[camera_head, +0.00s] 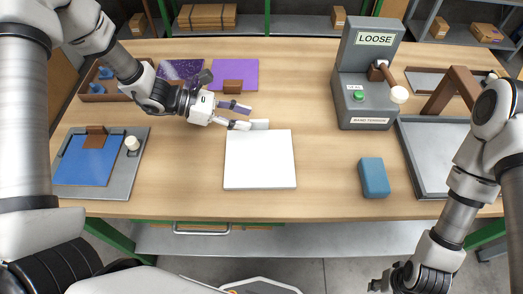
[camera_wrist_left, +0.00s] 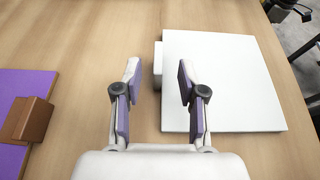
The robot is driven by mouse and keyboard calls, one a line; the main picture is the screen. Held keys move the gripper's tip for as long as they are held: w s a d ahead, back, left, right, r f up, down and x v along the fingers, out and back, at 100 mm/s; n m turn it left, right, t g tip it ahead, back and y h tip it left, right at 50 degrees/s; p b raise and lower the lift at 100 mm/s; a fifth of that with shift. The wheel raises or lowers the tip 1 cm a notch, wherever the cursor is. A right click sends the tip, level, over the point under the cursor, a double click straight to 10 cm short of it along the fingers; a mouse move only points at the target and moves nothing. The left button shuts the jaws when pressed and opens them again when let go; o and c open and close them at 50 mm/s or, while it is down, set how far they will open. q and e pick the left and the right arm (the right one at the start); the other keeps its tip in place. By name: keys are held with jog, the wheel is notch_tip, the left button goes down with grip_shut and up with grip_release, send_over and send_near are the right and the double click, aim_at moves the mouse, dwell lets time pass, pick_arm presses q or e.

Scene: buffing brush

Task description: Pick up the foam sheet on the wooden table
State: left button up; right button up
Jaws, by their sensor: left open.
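A thick white square sheet (camera_head: 260,160), which looks like the foam sheet, lies flat on the wooden table (camera_head: 330,200). A small white block (camera_head: 259,124) sits at its far edge, and in the left wrist view that block (camera_wrist_left: 158,66) touches or nearly touches the sheet (camera_wrist_left: 225,85). My left gripper (camera_head: 246,116) is open just beyond and left of the sheet's far edge. In the left wrist view the block lies between the gripper's spread fingers (camera_wrist_left: 158,78); contact is not visible. My right gripper (camera_head: 384,284) is low at the bottom edge, partly cut off.
A blue block (camera_head: 373,177) and a grey machine marked LOOSE (camera_head: 367,75) stand to the right. A purple sheet with a brown block (camera_head: 233,86) lies behind my left gripper. A grey board with a blue sheet (camera_head: 88,165) is at left. The table's front strip is clear.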

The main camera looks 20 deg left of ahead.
aim_at(255, 120)
pick_arm(q)
jog(key=x, duration=0.5)
jog(key=shift+w+f, duration=0.2)
jog(key=shift+f, duration=0.05)
jog(key=shift+s+a, duration=0.1)
grip_shut()
jog(key=shift+r, duration=0.1)
